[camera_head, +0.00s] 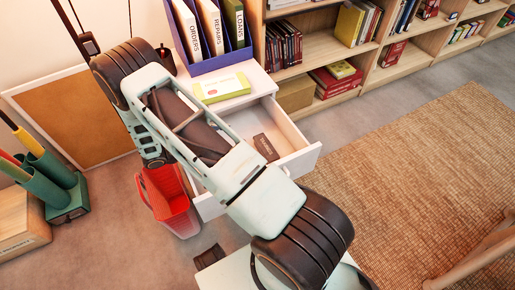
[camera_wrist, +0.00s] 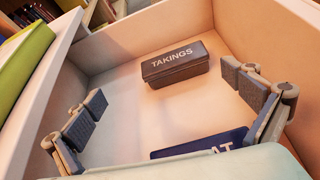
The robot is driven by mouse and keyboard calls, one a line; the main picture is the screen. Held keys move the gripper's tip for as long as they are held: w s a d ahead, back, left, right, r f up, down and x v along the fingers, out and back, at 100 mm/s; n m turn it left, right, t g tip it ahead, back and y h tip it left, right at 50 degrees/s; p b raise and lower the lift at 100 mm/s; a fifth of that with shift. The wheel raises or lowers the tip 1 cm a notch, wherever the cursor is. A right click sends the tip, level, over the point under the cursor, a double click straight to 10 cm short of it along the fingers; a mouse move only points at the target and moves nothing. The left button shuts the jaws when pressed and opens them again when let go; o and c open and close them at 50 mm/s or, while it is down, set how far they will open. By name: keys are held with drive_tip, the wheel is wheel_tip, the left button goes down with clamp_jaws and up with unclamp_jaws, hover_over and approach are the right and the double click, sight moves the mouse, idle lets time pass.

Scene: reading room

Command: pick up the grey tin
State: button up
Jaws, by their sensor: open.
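The grey tin (camera_wrist: 176,68) is a dark, oblong, lidded box marked TAKINGS. It lies in the open white drawer, towards its far wall in the wrist view. In the head view the tin (camera_head: 265,147) shows on the drawer floor, right of my arm. My gripper (camera_wrist: 168,98) is open and empty, its fingers wide apart at the left and right of the wrist view. The tin is beyond the fingers, between their lines, and apart from them. In the head view my arm hides the gripper and part of the drawer.
A dark blue thing with white letters (camera_wrist: 205,146) lies in the drawer, partly hidden by my gripper's body. The drawer walls (camera_head: 302,160) stand around the tin. A yellow-green book (camera_head: 222,88) lies on the cabinet top. A red basket (camera_head: 172,205) stands beside the drawer.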

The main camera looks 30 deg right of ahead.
sight(263, 147)
drive_tip(key=f, duration=0.1)
drive_tip(key=s+f, duration=0.1)
drive_tip(key=f+n, duration=0.1)
drive_tip(key=shift+s+d+f, duration=0.2)
drive_tip(key=shift+s, duration=0.15)
drive_tip(key=shift+s+d+f+h, duration=0.1)
drive_tip(key=shift+d+f+h, duration=0.15)
drive_tip(key=shift+h, duration=0.05)
drive_tip(key=b+x, duration=0.1)
drive_tip(key=x, duration=0.3)
drive_tip(key=shift+s, duration=0.1)
drive_tip(key=x, duration=0.2)
drive_tip(key=b+x, duration=0.1)
drive_tip(key=x, duration=0.1)
drive_tip(key=b+x, duration=0.1)
drive_tip(key=x, duration=0.1)
drive_tip(key=shift+d+r, duration=0.25)
drive_tip(key=shift+r, duration=0.05)
